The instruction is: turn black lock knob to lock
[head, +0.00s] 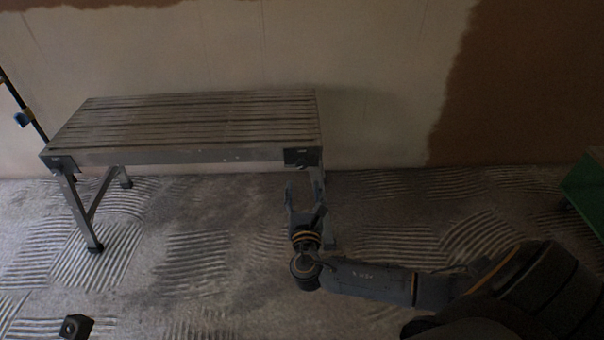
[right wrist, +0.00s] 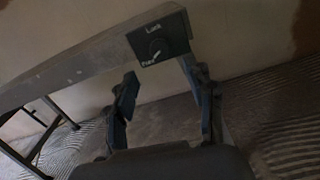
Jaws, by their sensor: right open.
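The black lock knob (right wrist: 155,47) sits on a dark plate (right wrist: 160,38) at the near right corner of the bench. White lettering reads "Lock" above the knob; another label at its lower left is too blurred to read. A pale mark on the knob appears to point toward that lower label. In the head view the plate (head: 302,158) is small and the knob is hard to make out. My right gripper (head: 304,190) is open and empty, just below and in front of the plate. In the right wrist view its fingers (right wrist: 159,72) stand apart on either side below the knob, not visibly touching it.
The slatted grey bench (head: 200,155) stands on metal legs near the plastered wall. The ridged floor in front is mostly clear. A green object (head: 584,190) is at the far right edge, and a dark block (head: 77,326) is at the bottom left.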

